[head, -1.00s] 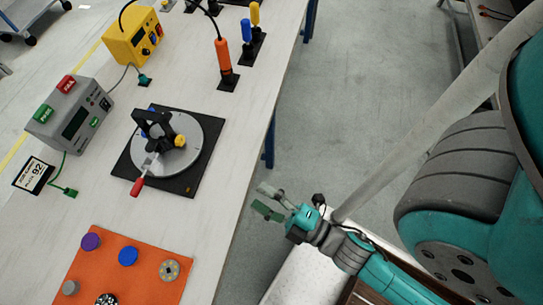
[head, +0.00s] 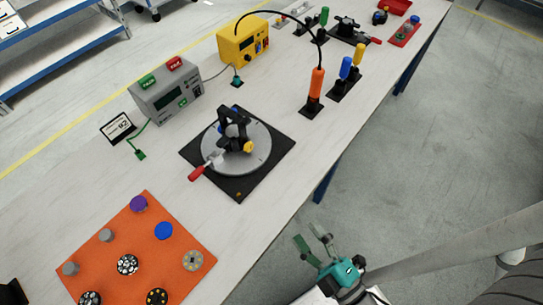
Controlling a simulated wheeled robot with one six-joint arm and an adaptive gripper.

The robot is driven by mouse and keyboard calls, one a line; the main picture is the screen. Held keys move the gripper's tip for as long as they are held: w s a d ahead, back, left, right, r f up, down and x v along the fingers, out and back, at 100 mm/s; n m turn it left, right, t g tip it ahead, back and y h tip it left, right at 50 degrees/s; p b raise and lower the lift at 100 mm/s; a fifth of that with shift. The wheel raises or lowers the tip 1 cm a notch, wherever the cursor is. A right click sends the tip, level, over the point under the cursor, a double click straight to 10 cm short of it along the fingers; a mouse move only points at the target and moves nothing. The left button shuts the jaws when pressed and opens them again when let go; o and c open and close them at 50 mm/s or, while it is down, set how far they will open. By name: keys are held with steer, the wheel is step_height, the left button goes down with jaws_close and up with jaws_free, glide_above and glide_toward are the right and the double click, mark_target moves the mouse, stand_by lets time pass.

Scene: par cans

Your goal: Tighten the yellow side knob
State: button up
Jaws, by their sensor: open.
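The yellow side knob (head: 248,147) sticks out from the side of a black yoke bracket (head: 233,119). The bracket stands on a round grey turntable (head: 262,138) on a black square base (head: 239,188). A lever with a red handle (head: 197,173) reaches out at the turntable's front left. My gripper (head: 310,239) is open and empty, past the table's right edge and over the floor. It is well apart from the knob. Whether the knob is loose or tight cannot be seen.
An orange mat (head: 185,218) with several round parts lies at the front left. A grey tester box (head: 166,93), a yellow box (head: 241,40), an orange-handled driver (head: 316,85) and blue and yellow tools (head: 345,68) stand farther back. Bare table surrounds the base.

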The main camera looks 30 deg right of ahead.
mark_target(251, 149)
steer(key=w+d+n+y, duration=0.1)
steer(key=w+n, duration=0.4)
steer(key=n, duration=0.3)
steer(key=w+d+f+n+y, duration=0.1)
steer(key=w+n+y, duration=0.1)
steer(key=w+n, duration=0.3)
steer(key=w+d+f+n+y, duration=0.1)
steer(key=w+n, duration=0.4)
steer(key=n, duration=0.7)
steer(key=shift+n+y, duration=0.3)
steer(key=shift+y, duration=0.3)
steer(key=w+d+f+n, duration=0.1)
steer(key=n, duration=0.1)
steer(key=w+d+n+g, duration=0.1)
steer(key=n, duration=0.1)
steer(key=w+d+f+n, duration=0.1)
steer(key=n, duration=0.1)
steer(key=shift+w+d+f+g, duration=0.1)
steer(key=shift+w+f+g, duration=0.1)
steer(key=shift+f+g, duration=0.15)
steer(key=x, duration=1)
steer(key=shift+w, duration=0.35)
jaws_close()
